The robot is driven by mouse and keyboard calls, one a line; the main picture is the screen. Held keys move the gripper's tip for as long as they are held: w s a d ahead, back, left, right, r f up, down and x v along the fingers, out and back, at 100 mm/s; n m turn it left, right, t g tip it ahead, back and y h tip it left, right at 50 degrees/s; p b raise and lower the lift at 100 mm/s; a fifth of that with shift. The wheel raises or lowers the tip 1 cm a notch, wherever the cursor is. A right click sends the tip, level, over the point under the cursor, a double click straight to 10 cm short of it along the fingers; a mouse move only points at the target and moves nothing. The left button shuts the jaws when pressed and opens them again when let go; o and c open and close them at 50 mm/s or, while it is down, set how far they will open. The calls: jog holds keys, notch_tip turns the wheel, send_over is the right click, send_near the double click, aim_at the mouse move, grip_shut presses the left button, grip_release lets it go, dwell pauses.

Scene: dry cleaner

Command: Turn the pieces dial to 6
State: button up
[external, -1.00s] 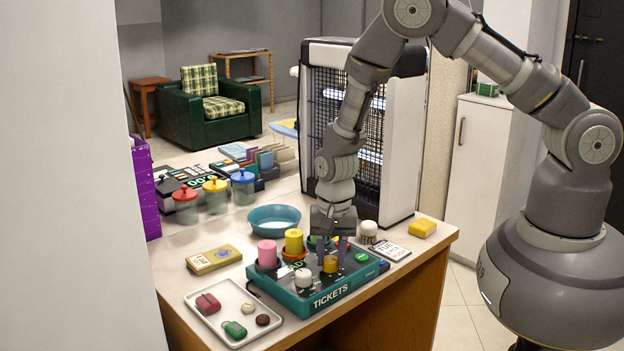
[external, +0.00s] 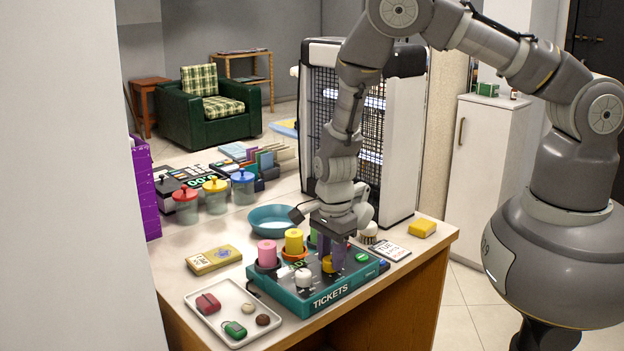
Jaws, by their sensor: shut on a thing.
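The teal ticket machine (external: 312,300), marked TICKETS, sits near the front of the counter. Its top carries a pink knob (external: 267,252), a tall yellow knob (external: 294,241), a white knob (external: 303,277) and a low amber-yellow dial (external: 327,265). My gripper (external: 331,263) points straight down over the machine and is shut on the amber-yellow dial, with a finger on either side. The labels and marks around the dial are too small or hidden to read, so I cannot tell its setting. A green knob is mostly hidden behind my gripper.
A tray (external: 191,299) with several small items lies to the left of the machine. A yellow box (external: 214,259), a teal bowl (external: 273,220), a card (external: 391,250) and a yellow block (external: 422,228) lie around it. A black-grilled white unit (external: 407,150) stands close behind my arm.

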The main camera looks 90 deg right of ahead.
jog(key=shift+w+m, duration=0.1)
jog(key=shift+m, duration=0.5)
jog(key=o, duration=1)
jog(key=shift+o, duration=0.2)
notch_tip(320, 180, up, 8)
jog(key=p, duration=0.2)
jog(key=shift+a+p, duration=0.15)
jog(key=shift+p, duration=0.15)
jog(key=shift+f, duration=0.1)
